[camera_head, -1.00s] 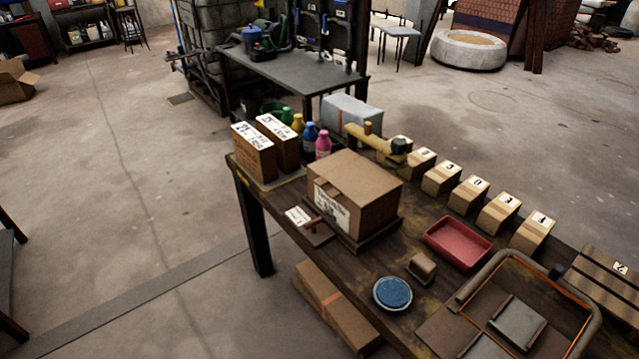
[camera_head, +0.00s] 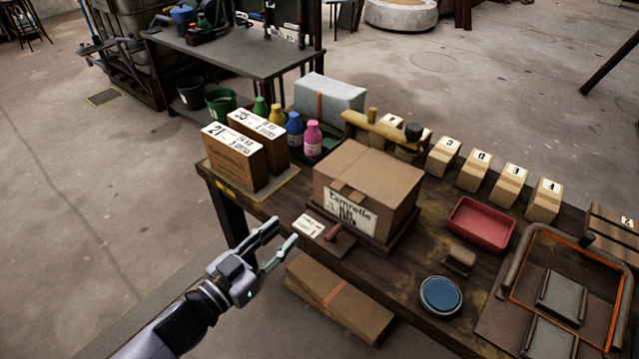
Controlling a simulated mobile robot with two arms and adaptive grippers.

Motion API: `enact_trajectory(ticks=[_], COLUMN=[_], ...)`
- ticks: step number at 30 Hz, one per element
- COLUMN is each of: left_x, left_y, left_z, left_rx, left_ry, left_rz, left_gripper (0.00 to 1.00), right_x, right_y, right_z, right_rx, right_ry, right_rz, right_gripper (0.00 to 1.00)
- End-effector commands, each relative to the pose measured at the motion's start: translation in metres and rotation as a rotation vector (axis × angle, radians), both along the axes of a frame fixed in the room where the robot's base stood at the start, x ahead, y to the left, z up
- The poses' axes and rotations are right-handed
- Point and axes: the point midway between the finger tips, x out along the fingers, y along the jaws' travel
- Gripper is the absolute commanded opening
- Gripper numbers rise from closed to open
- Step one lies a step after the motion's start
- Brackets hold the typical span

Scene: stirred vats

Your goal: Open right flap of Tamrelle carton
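The Tamrelle carton (camera_head: 390,187) is a brown cardboard box with a white printed label on its front. It sits on a low dark wooden tray (camera_head: 376,245) on the workbench. Its top looks closed, with a small tab over the front edge. My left gripper (camera_head: 280,240) is at the bench's front edge, left of and nearer than the carton. Its two fingers are apart with nothing between them, and it does not touch the carton. My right gripper is not in view.
Left of the carton stand two labelled boxes (camera_head: 233,160) and several coloured bottles (camera_head: 313,138). A white card (camera_head: 308,227) and a red-handled tool (camera_head: 334,231) lie before it. Right are a red tray (camera_head: 480,224), a blue round dish (camera_head: 440,295) and numbered blocks (camera_head: 508,184). A flat carton (camera_head: 338,302) lies below.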

Motion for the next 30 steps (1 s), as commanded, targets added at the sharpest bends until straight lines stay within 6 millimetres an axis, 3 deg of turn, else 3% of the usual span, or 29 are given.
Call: enact_trajectory(ticks=[11, 21, 30], left_x=[0.048, 0.107, 0.137], left_y=[-0.035, -0.077, -0.099], left_z=[0.004, 0.002, 0.001], left_rx=[-0.001, -0.001, -0.001], left_ry=[-0.005, -0.002, -0.001], left_rz=[0.000, 0.002, 0.001], left_gripper=[0.32, 0.32, 0.32], right_x=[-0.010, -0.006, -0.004], right_y=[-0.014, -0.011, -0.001], right_z=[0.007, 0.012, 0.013], right_rx=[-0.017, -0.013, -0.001], right_ry=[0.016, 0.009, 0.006], right_rz=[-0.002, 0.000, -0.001], right_gripper=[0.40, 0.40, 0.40])
